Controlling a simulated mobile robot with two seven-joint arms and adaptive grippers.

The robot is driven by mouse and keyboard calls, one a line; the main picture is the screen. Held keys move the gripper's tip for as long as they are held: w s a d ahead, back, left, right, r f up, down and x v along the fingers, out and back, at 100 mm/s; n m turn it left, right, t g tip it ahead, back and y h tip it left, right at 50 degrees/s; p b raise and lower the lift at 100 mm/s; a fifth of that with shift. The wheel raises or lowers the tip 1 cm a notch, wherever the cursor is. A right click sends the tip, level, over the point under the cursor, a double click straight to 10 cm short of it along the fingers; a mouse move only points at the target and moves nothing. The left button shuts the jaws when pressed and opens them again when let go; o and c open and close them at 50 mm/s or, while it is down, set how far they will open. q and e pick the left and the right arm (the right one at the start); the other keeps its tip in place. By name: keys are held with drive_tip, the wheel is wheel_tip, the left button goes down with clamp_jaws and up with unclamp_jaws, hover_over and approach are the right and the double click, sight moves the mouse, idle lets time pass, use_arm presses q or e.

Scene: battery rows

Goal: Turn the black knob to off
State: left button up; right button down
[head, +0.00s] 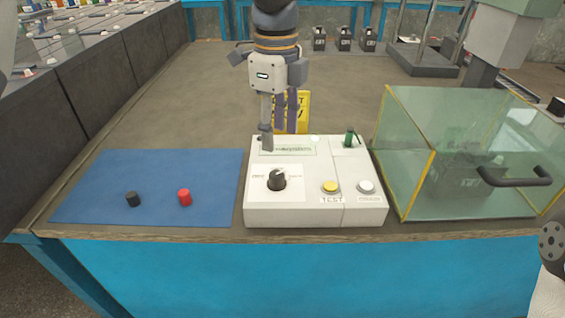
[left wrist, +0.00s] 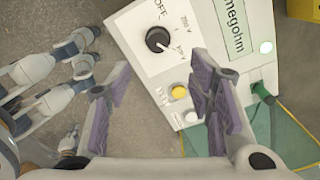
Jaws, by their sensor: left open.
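The black knob (head: 277,179) sits on the front left of a white tester box (head: 312,217). In the left wrist view the knob (left wrist: 157,40) has a white mark, with OFF and voltage labels printed around it. The mark seems turned away from OFF, toward a voltage label. My left gripper (head: 279,138) is open and empty, pointing down above the rear left of the box and apart from the knob. In the left wrist view the knob shows beyond the open fingers (left wrist: 158,88). My right gripper is not in view.
The box also carries a yellow button (head: 330,187), a white button (head: 366,187) and a green part (head: 349,138). A blue mat (head: 90,190) with a black cap (head: 133,199) and a red cap (head: 184,197) lies left. A glass enclosure (head: 404,165) stands right.

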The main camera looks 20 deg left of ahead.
sight(277, 174)
use_arm(q)
wheel_tip(277, 174, down, 10)
drive_tip(key=shift+s+f, duration=0.1)
clamp_jaws()
